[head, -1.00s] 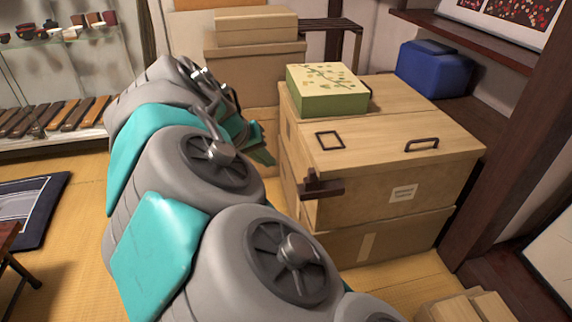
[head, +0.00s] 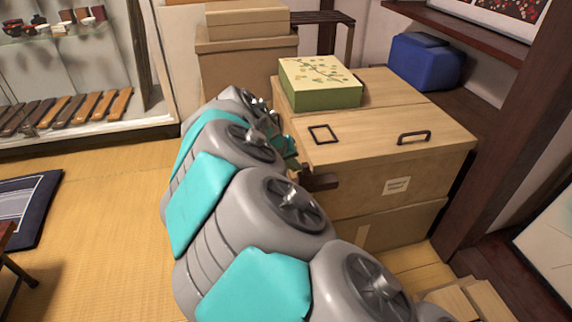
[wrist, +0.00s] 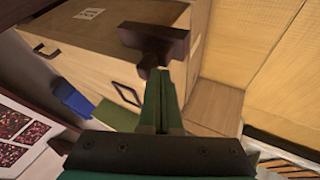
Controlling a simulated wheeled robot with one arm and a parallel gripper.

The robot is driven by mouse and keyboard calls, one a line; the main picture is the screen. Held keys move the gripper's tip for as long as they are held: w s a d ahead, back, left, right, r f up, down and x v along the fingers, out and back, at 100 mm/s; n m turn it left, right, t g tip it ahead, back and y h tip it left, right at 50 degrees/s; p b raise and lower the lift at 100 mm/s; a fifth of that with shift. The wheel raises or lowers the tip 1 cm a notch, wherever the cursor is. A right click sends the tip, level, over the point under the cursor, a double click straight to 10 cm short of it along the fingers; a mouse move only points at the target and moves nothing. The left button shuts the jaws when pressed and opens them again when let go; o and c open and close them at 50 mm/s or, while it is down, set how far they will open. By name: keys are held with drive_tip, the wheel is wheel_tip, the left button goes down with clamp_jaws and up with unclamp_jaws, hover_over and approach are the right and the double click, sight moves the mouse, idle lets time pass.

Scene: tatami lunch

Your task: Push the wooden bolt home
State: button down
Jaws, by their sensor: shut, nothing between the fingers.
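The dark brown wooden bolt (head: 320,181) sits at the front left corner of the pale wooden chest (head: 385,165), sticking out from the chest's side. In the wrist view the bolt (wrist: 153,42) shows a wide crosspiece and a short stub. My gripper (wrist: 160,75) is shut and empty, its dark green fingers pointing at the stub. The fingertips are very close to the bolt; I cannot tell whether they touch it. In the head view my gripper (head: 292,155) is just left of the chest corner, partly hidden by my arm. The bolt's inner end is hidden.
A blue container (head: 425,62) stands behind at right. Cardboard boxes (head: 245,60) are stacked behind. A dark post (head: 495,145) is at right. Tatami floor (head: 110,215) is open at left.

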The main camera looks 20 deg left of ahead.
sight(313, 183)
drive_tip(key=shift+w+d+b, duration=0.2)
drive_tip(key=shift+w+d, duration=0.3)
drive_tip(key=shift+d, duration=0.3)
drive_tip(key=shift+w+d+b, duration=0.2)
drive_tip(key=shift+w+d, duration=0.25)
drive_tip(key=shift+d, duration=0.3)
drive_tip(key=shift+w+d+b, duration=0.2)
drive_tip(key=shift+w+d, duration=0.3)
drive_tip(key=shift+d, duration=0.3)
